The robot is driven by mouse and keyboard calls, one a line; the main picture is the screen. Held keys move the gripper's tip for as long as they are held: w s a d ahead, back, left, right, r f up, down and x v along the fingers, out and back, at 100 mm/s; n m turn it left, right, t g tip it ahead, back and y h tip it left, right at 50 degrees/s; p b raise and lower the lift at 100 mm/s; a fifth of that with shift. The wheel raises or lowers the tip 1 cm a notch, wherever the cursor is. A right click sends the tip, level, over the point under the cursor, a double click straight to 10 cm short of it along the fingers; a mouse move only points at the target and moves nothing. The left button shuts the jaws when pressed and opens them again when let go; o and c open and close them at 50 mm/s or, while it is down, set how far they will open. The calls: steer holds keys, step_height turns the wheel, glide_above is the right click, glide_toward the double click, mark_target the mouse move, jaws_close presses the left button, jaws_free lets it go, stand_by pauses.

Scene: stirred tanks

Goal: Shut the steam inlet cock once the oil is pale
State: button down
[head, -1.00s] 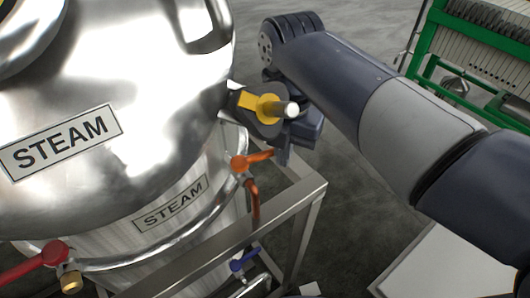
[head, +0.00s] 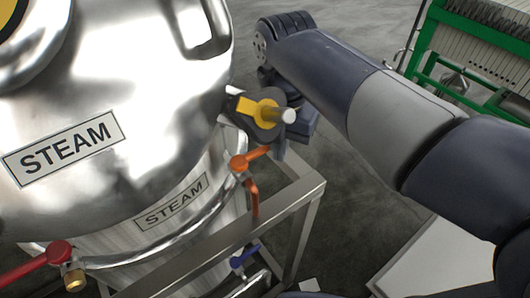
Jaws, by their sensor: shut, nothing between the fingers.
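A shiny steel tank (head: 120,90) fills the left, with two STEAM plates (head: 64,148) on it. A red-handled cock (head: 40,260) with a brass end sits at the lower left. An orange lever cock (head: 249,159) on an orange pipe sits at the tank's right side, its lever pointing right and slightly up. I cannot tell by label which cock is the steam inlet. No oil shows.
A blue-handled valve (head: 243,258) is low on the right, inside a steel frame (head: 306,210) whose rails stand close under my gripper. A green rack (head: 430,45) with pale plates stands at the upper right. Grey floor is open between.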

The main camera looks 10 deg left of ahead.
steer(key=shift+s+d, duration=0.1)
steer(key=shift+d, duration=0.05)
steer(key=shift+r, duration=0.1)
step_height(320, 180, up, 7)
steer(key=p, duration=0.7)
stand_by(0.3)
steer(key=shift+f, duration=0.25)
step_height(320, 180, down, 7)
steer(key=b, duration=0.6)
steer(key=shift+r+b, duration=0.2)
steer(key=shift+b, duration=0.2)
steer(key=shift+r, duration=0.15)
